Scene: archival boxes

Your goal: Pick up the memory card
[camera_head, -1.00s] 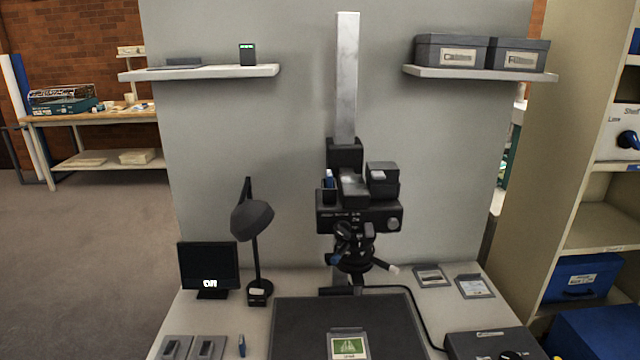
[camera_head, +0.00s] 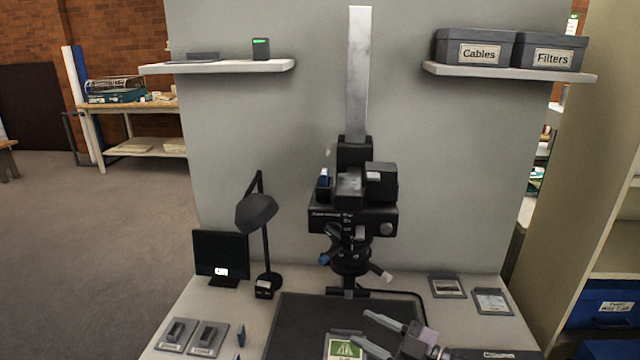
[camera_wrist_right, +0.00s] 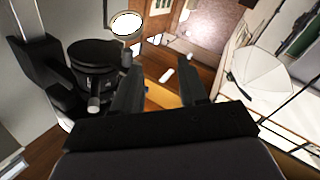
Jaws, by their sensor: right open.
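No object is plainly marked as a memory card. A small blue-and-white piece (camera_head: 324,178) sits upright in a dark holder on the left side of the black camera rig (camera_head: 352,215); it may be the card. My right gripper (camera_head: 366,329) is open and empty, low at the front, its fingers pointing left over the dark baseboard by the green card. It is below and right of the blue piece, well apart from it. In the right wrist view the open fingers (camera_wrist_right: 160,78) have nothing between them, with a black lens (camera_wrist_right: 92,65) to the left. My left gripper is out of view.
A lamp (camera_head: 257,215) and monitor (camera_head: 220,255) stand left of the rig. The dark baseboard (camera_head: 300,310) holds a green picture card (camera_head: 343,347). Grey holders (camera_head: 208,338) and a small blue item (camera_head: 240,338) lie front left. Shelves (camera_head: 215,67) flank the column.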

